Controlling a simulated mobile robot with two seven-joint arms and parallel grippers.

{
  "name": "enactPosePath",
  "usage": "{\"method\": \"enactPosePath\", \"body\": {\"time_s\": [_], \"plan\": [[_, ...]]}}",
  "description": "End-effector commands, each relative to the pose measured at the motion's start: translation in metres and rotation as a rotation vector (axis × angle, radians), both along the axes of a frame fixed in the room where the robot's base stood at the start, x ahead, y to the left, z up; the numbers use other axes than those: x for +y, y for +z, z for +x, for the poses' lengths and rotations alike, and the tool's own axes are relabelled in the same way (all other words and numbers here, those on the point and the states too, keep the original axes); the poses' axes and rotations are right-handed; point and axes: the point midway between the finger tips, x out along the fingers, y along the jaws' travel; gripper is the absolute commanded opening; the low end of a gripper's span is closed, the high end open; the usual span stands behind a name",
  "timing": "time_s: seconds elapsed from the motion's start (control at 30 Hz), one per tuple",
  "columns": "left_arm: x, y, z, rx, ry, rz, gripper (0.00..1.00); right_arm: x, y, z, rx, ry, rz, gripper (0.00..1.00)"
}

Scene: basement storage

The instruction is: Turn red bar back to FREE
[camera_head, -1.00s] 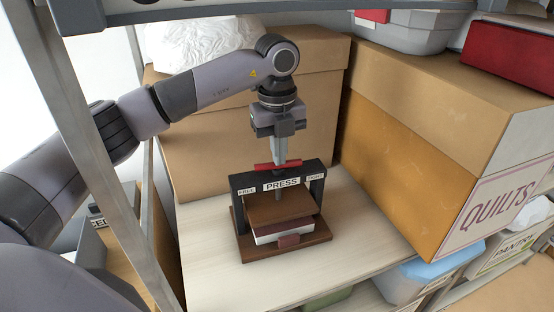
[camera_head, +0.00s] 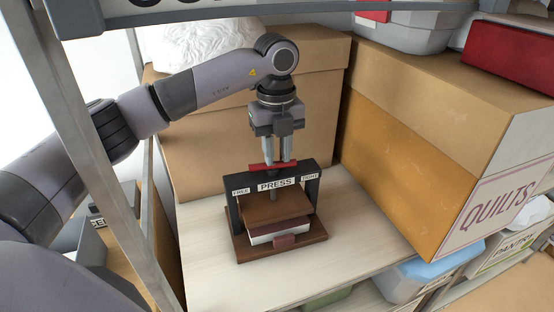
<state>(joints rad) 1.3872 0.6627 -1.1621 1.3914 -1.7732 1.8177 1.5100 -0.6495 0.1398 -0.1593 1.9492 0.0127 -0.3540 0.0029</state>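The press (camera_head: 313,190) stands on the light shelf: a dark frame with PRESS, FREE and TIGHT labels over a brown wooden base. The red bar (camera_head: 258,167) sits on top at the middle, lying roughly along the frame's top beam. A screw runs down to a brown wooden plate (camera_head: 275,207), which lies over a maroon book (camera_head: 285,242) with white page edges. My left gripper (camera_head: 279,161) points down at the bar, its two fingers side by side with a gap between them, tips at or just behind the bar. Contact cannot be told. My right gripper is not in view.
A large cardboard box (camera_head: 210,150) stands close behind the press. A QUILTS box (camera_head: 400,150) stands to the right. A metal shelf post (camera_head: 90,130) rises at the left, in front of my arm. The shelf board (camera_head: 205,260) is bare around the press.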

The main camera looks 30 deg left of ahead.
Motion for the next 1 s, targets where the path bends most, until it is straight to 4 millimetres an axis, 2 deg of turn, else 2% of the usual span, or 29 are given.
{"method": "enactPosePath", "body": {"time_s": [0.03,0.2,0.5,1.0], "plan": [[0.006,-0.002,-0.004,0.025,0.010,0.017,0.40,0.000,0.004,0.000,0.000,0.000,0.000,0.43],[0.004,0.014,-0.003,0.020,0.006,0.014,0.40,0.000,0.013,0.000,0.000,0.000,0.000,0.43],[0.002,0.036,-0.002,0.013,0.000,0.009,0.40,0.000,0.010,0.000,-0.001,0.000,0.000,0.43],[0.001,0.039,-0.002,0.011,-0.001,0.007,0.40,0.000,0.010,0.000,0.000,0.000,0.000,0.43]]}}
